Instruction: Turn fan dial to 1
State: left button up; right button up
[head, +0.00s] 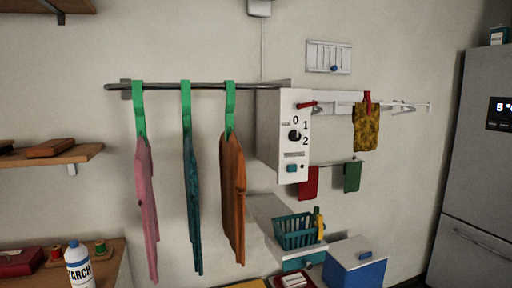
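A white box-shaped control unit (270,128) is fixed to the wall near the middle of the head view. Its narrow front panel carries a small black fan dial (294,135). The numbers 0, 1 and 2 are printed around the dial, with 0 at the top, 1 to the upper right and 2 to the lower right. The dial's pointer is too small to read. A teal button (292,168) sits lower on the panel. Neither of my grippers is in view.
Pink, teal and orange garments (233,195) hang by green straps from a rail (180,86) left of the unit. A folding rack (410,106) with a yellow cloth (366,128) is on its right. Below are a teal basket (296,232) and a blue-and-white box (356,265).

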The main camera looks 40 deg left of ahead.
aim_at(293, 135)
jog(key=k, duration=0.3)
jog(key=u, duration=0.9)
